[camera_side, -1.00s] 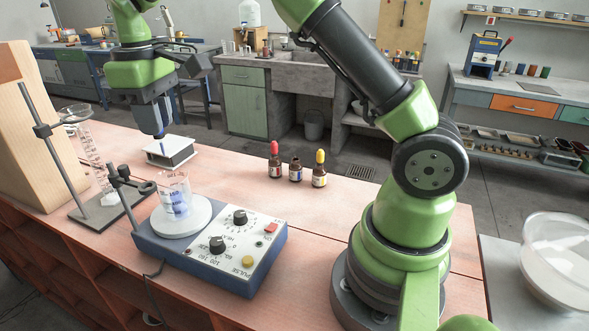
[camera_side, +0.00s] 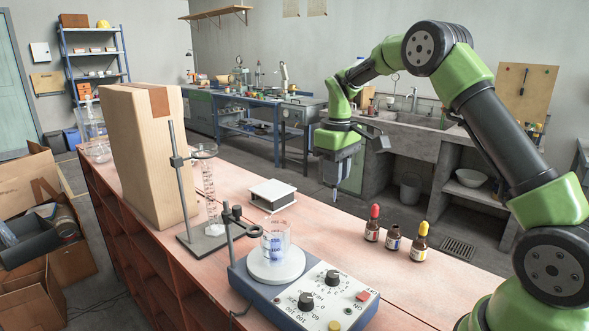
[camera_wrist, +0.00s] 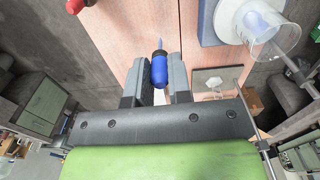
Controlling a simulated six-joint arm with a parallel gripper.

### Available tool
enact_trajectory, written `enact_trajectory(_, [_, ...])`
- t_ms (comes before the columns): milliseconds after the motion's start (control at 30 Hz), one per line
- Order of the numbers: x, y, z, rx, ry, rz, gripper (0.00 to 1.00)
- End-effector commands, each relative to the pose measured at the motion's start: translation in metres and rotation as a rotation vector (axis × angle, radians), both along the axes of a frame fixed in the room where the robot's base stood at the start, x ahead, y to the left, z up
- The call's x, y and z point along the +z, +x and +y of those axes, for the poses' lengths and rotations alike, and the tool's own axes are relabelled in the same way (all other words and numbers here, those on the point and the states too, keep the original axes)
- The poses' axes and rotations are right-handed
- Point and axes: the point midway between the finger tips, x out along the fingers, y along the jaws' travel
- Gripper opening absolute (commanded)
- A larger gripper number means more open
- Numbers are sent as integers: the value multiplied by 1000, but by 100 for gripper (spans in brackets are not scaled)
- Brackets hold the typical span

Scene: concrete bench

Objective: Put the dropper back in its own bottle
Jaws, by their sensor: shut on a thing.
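My gripper (camera_side: 338,172) is shut on the blue-bulbed dropper (camera_wrist: 159,70) and points down above the bench. In the wrist view the bulb sits between the two jaws of my gripper (camera_wrist: 158,64). In the side view the jaws mostly hide the bulb, and a thin tip shows below them. The small brown bottle without a cap (camera_side: 392,241) stands upright between the red-topped bottle (camera_side: 372,228) and the yellow-topped bottle (camera_side: 419,244). My gripper is higher than the bottles, to their left in the side view and apart from them.
A glass beaker (camera_side: 276,238) with blue markings stands on the hotplate's white top (camera_side: 262,277). A clamp stand (camera_side: 178,180) with a tall glass cylinder is left of it. The bench around the bottles is clear.

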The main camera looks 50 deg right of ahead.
Motion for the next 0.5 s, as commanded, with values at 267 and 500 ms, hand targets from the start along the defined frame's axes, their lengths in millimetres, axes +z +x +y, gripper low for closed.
enact_trajectory(267, [-35,-66,-99,-210,4,-1,13])
enact_trajectory(500, [-47,-95,-126,-280,4,-5,13])
